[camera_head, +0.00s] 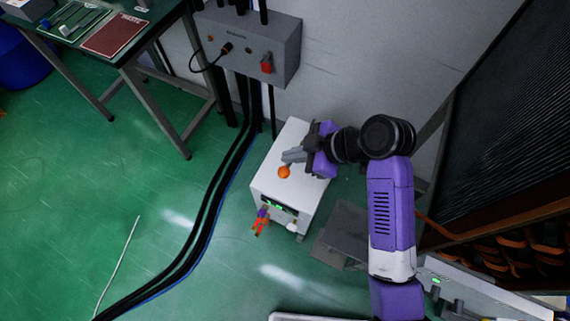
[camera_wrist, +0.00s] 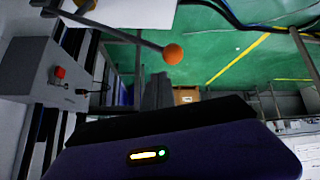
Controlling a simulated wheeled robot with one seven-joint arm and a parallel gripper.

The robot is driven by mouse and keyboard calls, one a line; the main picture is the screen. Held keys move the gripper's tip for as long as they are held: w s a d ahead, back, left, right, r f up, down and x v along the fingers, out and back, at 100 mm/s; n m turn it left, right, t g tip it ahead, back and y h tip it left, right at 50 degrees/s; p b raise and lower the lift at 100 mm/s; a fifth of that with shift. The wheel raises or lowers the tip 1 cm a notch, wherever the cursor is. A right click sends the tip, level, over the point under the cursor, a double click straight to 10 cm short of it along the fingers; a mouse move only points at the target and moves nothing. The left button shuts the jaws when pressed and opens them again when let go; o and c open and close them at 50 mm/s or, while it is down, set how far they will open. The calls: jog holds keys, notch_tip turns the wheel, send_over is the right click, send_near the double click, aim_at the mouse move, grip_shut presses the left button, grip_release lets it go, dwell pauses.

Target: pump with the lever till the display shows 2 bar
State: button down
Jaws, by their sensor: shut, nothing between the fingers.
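The white pump box (camera_head: 270,185) stands on the green floor by the wall. Its lever ends in an orange ball (camera_head: 284,172), seen above the box top. In the wrist view the ball (camera_wrist: 173,54) sits at the end of a thin dark rod (camera_wrist: 120,35). The display (camera_head: 273,204) on the box's front glows green, too small to read. My gripper (camera_head: 290,157) is shut and empty, its grey fingertips just beyond the ball in the head view. In the wrist view the fingers (camera_wrist: 158,90) are just below the ball; I cannot tell whether they touch it.
A grey wall box (camera_head: 250,45) with a red switch (camera_head: 267,63) hangs behind. Black cables (camera_head: 205,215) run along the floor left of the pump. A red and orange fitting (camera_head: 260,222) sticks out at its front. A workbench (camera_head: 125,50) stands at the upper left.

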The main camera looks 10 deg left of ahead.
jog(key=r+p, duration=0.1)
jog(key=w+r+p, duration=0.1)
jog(key=r, duration=0.1)
jog(key=w+r, duration=0.1)
jog(key=shift+d+r+p, duration=0.25)
jog(key=shift+d+p, duration=0.05)
jog(key=shift+p, duration=0.1)
jog(key=shift+s, duration=0.1)
dwell(0.6)
